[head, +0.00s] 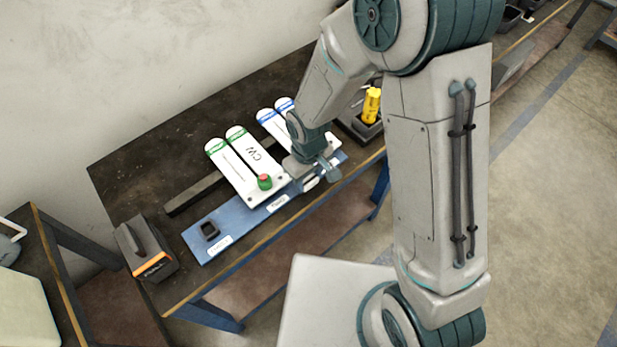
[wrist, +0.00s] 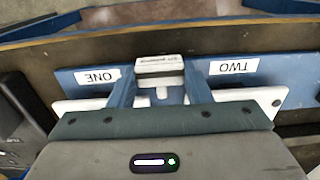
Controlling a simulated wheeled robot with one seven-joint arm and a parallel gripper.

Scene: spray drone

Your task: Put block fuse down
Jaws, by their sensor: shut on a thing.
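My gripper (wrist: 160,84) is shut on the block fuse (wrist: 157,65), a small pale block with a printed label and a darker lower part. In the wrist view it sits between the two blue-grey fingers, between the labels ONE (wrist: 97,77) and TWO (wrist: 234,66). In the head view my gripper (head: 318,177) is low over the right part of the blue board (head: 243,214) at the bench's front. I cannot tell whether the block fuse touches the board.
White panels with green (head: 232,163) and blue bands lie behind the board. A red-and-green knob (head: 265,182) stands near my gripper. A black square piece (head: 210,230) is on the board's left part. A grey-orange box (head: 146,250) and a yellow cylinder (head: 371,105) flank the area.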

